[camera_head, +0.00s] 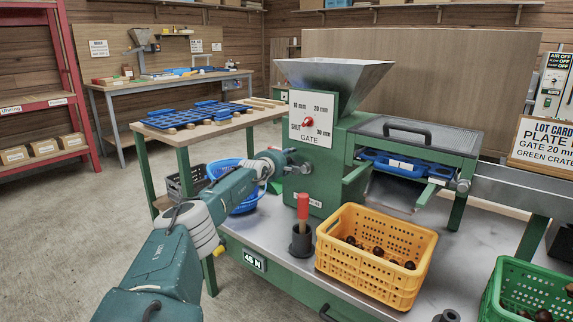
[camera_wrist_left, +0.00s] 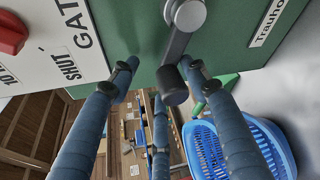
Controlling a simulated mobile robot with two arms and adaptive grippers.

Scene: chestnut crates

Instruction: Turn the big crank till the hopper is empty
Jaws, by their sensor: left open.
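The steel hopper (camera_head: 333,76) sits on top of the green machine (camera_head: 336,165); its inside is hidden. The gate panel (camera_head: 313,110) has a red knob (camera_head: 308,122). The crank (camera_wrist_left: 188,14) is on the green side wall in the left wrist view, its arm slanting down to a dark handle (camera_wrist_left: 173,86). My left gripper (camera_head: 284,163) is at this side of the machine. In the left wrist view it (camera_wrist_left: 157,75) is open, with the handle showing between its blue fingers, nearer the right one. I cannot tell whether they touch. My right gripper is not in view.
A yellow crate (camera_head: 385,238) holding some chestnuts and a green crate (camera_head: 522,285) stand on the metal bench (camera_head: 272,235). A red-handled tool (camera_head: 303,206) stands in a dark holder near my arm. A blue basket (camera_wrist_left: 215,150) lies behind my fingers.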

